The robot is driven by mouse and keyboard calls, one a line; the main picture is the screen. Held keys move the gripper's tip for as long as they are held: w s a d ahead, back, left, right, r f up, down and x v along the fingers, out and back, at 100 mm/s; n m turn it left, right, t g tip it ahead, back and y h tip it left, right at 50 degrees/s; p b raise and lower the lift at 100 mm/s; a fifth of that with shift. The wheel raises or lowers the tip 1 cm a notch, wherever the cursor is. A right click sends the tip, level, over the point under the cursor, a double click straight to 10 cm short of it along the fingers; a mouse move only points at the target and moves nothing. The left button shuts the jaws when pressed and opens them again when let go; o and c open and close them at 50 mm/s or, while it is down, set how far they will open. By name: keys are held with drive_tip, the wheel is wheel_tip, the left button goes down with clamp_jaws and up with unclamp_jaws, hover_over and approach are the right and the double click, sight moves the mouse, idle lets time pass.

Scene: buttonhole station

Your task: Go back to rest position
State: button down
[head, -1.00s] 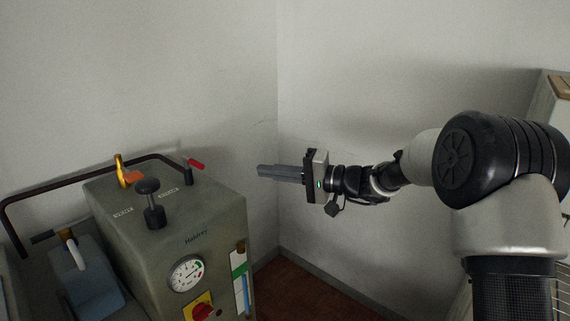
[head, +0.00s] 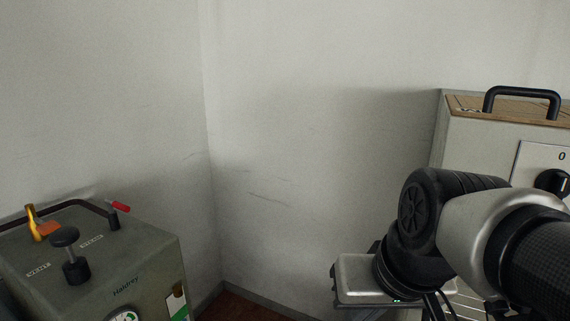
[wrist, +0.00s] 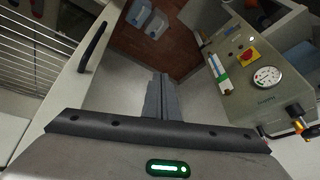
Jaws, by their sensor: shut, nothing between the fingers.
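My gripper (wrist: 161,98) shows in the wrist view, with its two grey fingers together and nothing between them. It points into open space above the floor, apart from the grey-green machine (wrist: 245,95) on the right of that view. In the head view my arm is folded at the lower right, and the fingertips cannot be made out there. The same machine (head: 120,265) stands at the lower left of the head view, with a black knob, an orange-yellow lever and a red-tipped lever on top.
A pale cabinet (head: 478,150) with a wooden top, black handle and dial stands at the right, behind my arm. Bare walls meet in a corner at the middle. Two blue-grey containers (wrist: 148,19) are near the brown floor (wrist: 175,47). A wire rack (wrist: 40,40) is at the left.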

drive_tip(key=s+d+t+h, duration=0.1)
drive_tip(key=s+d+h, duration=0.1)
drive_tip(key=d, duration=0.2)
wheel_tip(320, 180, up, 22)
drive_tip(key=p, duration=2.2)
drive_tip(key=shift+a+y, duration=0.3)
